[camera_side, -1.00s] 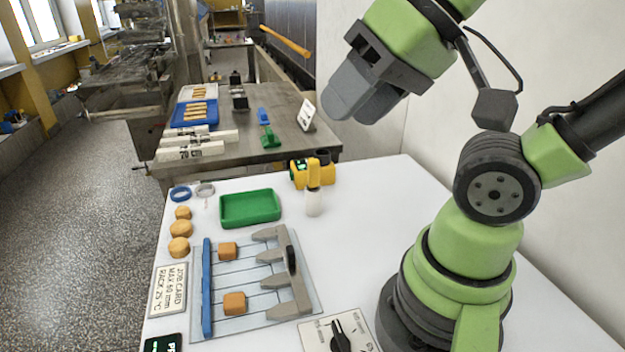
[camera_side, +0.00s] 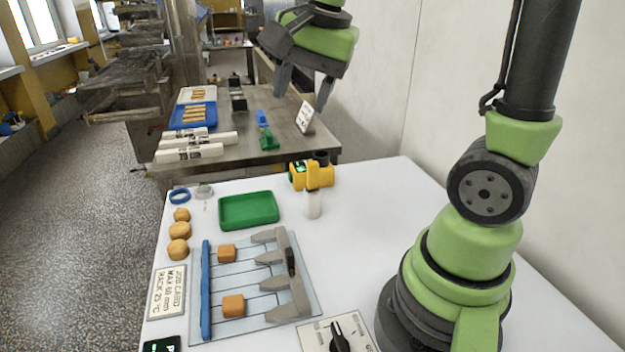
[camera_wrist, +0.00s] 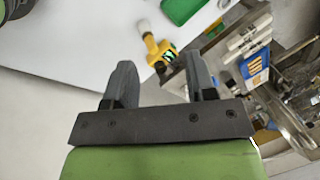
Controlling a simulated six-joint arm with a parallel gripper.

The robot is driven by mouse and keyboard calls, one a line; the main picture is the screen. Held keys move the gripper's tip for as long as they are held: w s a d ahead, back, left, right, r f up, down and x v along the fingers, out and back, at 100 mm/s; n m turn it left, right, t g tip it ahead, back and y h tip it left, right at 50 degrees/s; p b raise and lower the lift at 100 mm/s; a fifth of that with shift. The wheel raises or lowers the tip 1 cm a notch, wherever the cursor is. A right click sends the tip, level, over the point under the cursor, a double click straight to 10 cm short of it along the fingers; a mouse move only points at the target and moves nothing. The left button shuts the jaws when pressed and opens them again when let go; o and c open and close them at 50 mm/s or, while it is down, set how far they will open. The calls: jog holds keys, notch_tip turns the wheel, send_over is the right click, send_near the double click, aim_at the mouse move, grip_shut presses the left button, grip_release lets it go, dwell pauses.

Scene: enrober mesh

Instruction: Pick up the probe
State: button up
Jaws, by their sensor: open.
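The probe appears to be the yellow piece with a white lower end (camera_side: 313,178), standing upright at the far part of the white table. It stands against a yellow unit with a small lit display (camera_side: 297,178); I cannot tell whether they are joined. The yellow item with its white end also shows in the wrist view (camera_wrist: 151,42), beyond and between my finger tips. My gripper (camera_side: 304,90) is open and empty, high above and behind the probe in the side view. Its two grey fingers are spread apart in the wrist view (camera_wrist: 160,66).
A green tray (camera_side: 249,224) lies left of the probe. A rack with grey prongs and a blue bar (camera_side: 206,290) holds orange blocks in front. Round tan pieces, a blue ring, a job card and a dial plate (camera_side: 337,335) lie nearby.

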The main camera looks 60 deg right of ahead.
aim_at(315, 187)
jog(key=w+d+f+m+g, duration=0.1)
jog(key=w+d+f+m, duration=0.1)
jog(key=d+f+m, duration=0.1)
jog(key=w+d+f+m+g, duration=0.2)
jog(key=d+f+m, duration=0.2)
jog(key=f+m, duration=0.1)
jog(key=w+d+f+m+g, duration=0.1)
jog(key=w+d+f+m, duration=0.1)
jog(key=d+f+m, duration=0.1)
jog(key=shift+d+f+m+h, duration=0.4)
jog(key=shift+d+f, duration=0.3)
jog(key=shift+d, duration=0.05)
notch_tip(315, 187, down, 4)
jog(key=shift+s+d+r, duration=0.1)
jog(key=shift+d+r, duration=0.05)
jog(key=shift+r, duration=0.05)
jog(key=shift+s+d+f, duration=0.1)
jog(key=shift+s+f, duration=0.15)
jog(key=shift+f, duration=1.25)
jog(key=shift+s+d+f, duration=0.1)
jog(key=shift+s+f, duration=0.1)
jog(key=shift+f, duration=1.25)
grip_shut()
